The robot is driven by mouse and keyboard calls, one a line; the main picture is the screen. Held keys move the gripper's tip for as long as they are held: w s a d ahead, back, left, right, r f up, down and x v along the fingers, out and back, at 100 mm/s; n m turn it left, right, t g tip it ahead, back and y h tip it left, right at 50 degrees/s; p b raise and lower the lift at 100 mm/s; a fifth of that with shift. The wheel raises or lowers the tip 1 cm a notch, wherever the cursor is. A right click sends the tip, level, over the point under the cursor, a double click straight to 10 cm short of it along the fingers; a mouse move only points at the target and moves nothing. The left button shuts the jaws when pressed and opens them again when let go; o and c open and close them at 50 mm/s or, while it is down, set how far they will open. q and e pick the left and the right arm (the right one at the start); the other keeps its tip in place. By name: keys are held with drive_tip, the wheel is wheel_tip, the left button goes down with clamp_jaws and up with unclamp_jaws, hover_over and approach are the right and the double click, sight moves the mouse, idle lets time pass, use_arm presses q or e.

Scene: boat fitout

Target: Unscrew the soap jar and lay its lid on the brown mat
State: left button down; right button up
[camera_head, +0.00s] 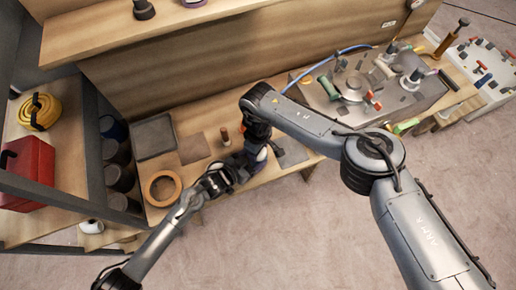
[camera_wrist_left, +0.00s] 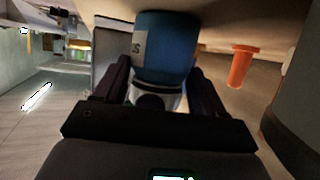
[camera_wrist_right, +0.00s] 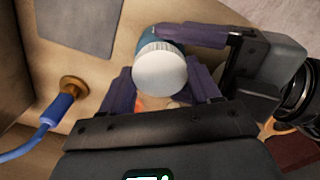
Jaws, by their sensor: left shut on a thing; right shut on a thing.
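The soap jar has a blue body (camera_wrist_left: 165,48) with a pale label and a white ribbed lid (camera_wrist_right: 159,68). In the head view the jar is mostly hidden where my two arms meet over the bench. My left gripper (camera_wrist_left: 155,80) is shut on the jar body; one of its fingers also shows beside the jar in the right wrist view. My right gripper (camera_wrist_right: 160,92) is shut on the lid, one finger on each side. The lid appears to be still against the jar. The brown mat (camera_head: 193,148) lies flat and bare on the bench, left of both grippers.
A dark grey tray (camera_head: 154,137) lies left of the mat, and an orange ring (camera_head: 162,188) lies in front. An orange-topped item (camera_head: 225,136) stands between mat and grippers. A blue hose (camera_wrist_right: 52,115) is near my right gripper. A cluttered tool surface is at right.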

drive_tip(key=o, duration=1.2)
drive_tip(key=shift+c, duration=0.2)
